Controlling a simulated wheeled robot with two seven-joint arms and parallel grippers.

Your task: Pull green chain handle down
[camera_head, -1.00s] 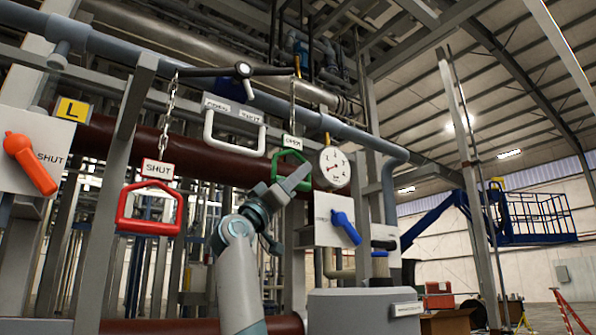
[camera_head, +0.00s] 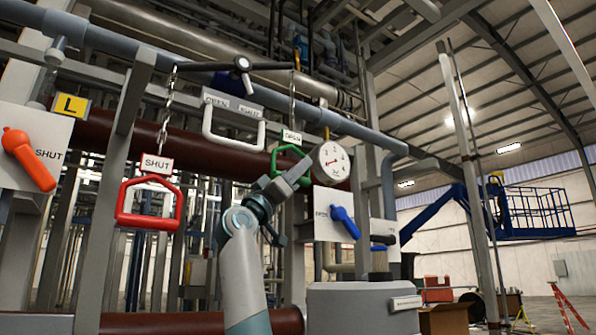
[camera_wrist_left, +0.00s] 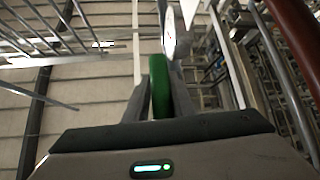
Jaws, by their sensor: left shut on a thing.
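The green chain handle (camera_head: 277,156) hangs under a small white sign on a chain from the right end of a dark lever (camera_head: 205,67). My left gripper (camera_head: 299,173) reaches up to it from below, and its fingers cover the handle's lower right part. In the left wrist view a green bar (camera_wrist_left: 160,88) stands between the two fingers, which are shut on it. The red handle (camera_head: 148,222), under a SHUT sign (camera_head: 157,163), hangs from the lever's left end. The lever looks nearly level. My right gripper is not in view.
A round gauge (camera_head: 333,161) is close to the right of my left gripper. A blue valve handle (camera_head: 345,222) on a white plate lies lower right. A white U-shaped handle (camera_head: 234,143) hangs to the left. A dark red pipe (camera_head: 100,137) runs behind.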

